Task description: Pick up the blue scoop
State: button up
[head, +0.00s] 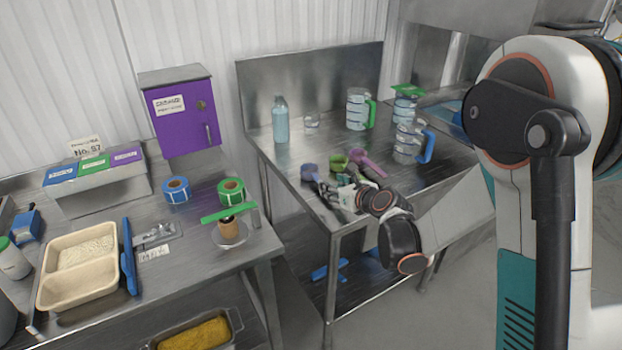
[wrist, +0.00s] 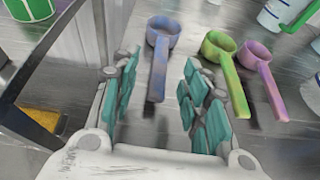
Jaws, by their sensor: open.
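The blue scoop (wrist: 159,62) lies on the steel table, its greyish-blue handle pointing down between my open fingers in the wrist view. In the head view its cup (head: 310,172) shows near the table's left front edge. My gripper (wrist: 158,100) is open, with one teal-padded finger on each side of the handle. Whether the pads touch the handle or how high they are above it, I cannot tell. In the head view my gripper (head: 337,192) partly covers the scoop's handle.
A green scoop (wrist: 226,70) and a pink scoop (wrist: 262,75) lie just right of my gripper. Behind them stand a bottle (head: 281,120) and several measuring jugs, one with a blue handle (head: 408,142). A second table (head: 190,262) with a rice tray (head: 78,290) is on the left.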

aim_at(308, 171)
jog(key=x, duration=0.3)
jog(key=shift+w+f+b, duration=0.1)
jog(key=shift+b, duration=0.25)
jog(key=b+x, duration=0.2)
jog(key=x, duration=0.3)
jog(key=shift+w+f, duration=0.1)
jog(key=shift+f, duration=0.1)
jog(key=shift+r, duration=0.1)
grip_shut()
